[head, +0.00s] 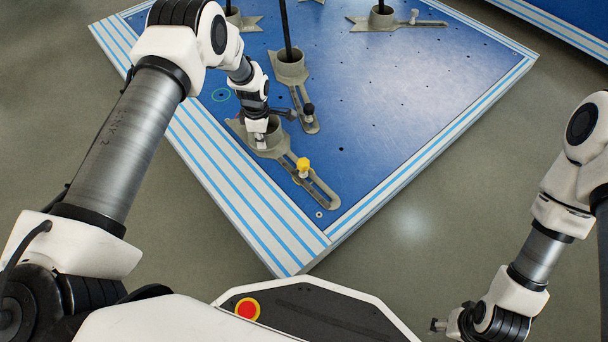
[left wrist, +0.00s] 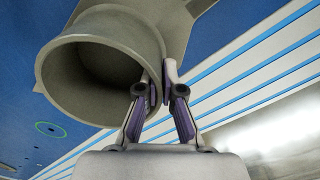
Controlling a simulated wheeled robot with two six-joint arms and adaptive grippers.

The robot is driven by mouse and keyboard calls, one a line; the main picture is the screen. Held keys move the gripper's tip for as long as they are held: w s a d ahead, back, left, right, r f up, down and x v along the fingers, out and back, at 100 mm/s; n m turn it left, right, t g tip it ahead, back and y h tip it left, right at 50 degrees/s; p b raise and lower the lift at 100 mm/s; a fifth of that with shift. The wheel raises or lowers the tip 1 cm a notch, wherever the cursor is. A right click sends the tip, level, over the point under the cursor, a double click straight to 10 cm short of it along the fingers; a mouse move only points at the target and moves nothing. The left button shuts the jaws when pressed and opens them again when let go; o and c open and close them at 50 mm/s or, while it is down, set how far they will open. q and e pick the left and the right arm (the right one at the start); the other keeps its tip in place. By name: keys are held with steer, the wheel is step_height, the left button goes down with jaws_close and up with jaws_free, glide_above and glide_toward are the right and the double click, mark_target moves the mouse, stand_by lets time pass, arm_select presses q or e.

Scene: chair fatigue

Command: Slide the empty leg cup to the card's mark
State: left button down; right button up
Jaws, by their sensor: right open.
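The empty leg cup (head: 276,147) is a grey open cup on a slotted foot bar with a yellow knob (head: 303,165), standing on the blue bed. In the left wrist view its open mouth (left wrist: 70,75) faces the camera and nothing is inside it. My left gripper (head: 262,133) is at the cup's rim; in the left wrist view its fingers (left wrist: 160,90) pinch the cup wall, one inside and one outside. A green ring mark (head: 221,95) is on the bed, up and left of the cup; it also shows in the left wrist view (left wrist: 50,130). My right gripper (head: 438,325) is open and empty, off the bed.
A second cup (head: 290,66) with a black post and black knob (head: 309,109) stands close beyond the empty cup. Another cup with a post (head: 381,17) is farther back. The bed's striped edge (head: 245,200) runs near the empty cup. The bed's right side is clear.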

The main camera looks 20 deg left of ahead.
arm_select(q)
steer(key=shift+w+a+b, duration=0.4)
steer(key=shift+w+a, duration=0.1)
steer(key=shift+a, duration=0.3)
steer(key=shift+w+a+b, duration=0.45)
steer(key=shift+a, duration=0.4)
steer(key=shift+w+a+b, duration=0.4)
steer(key=shift+w+a, duration=0.1)
steer(key=shift+a, duration=0.3)
steer(key=c, duration=1.4)
jaws_free()
steer(key=shift+o, duration=0.2)
step_height(320, 180, up, 6)
steer(key=p, duration=0.5)
steer(key=shift+p, duration=0.3)
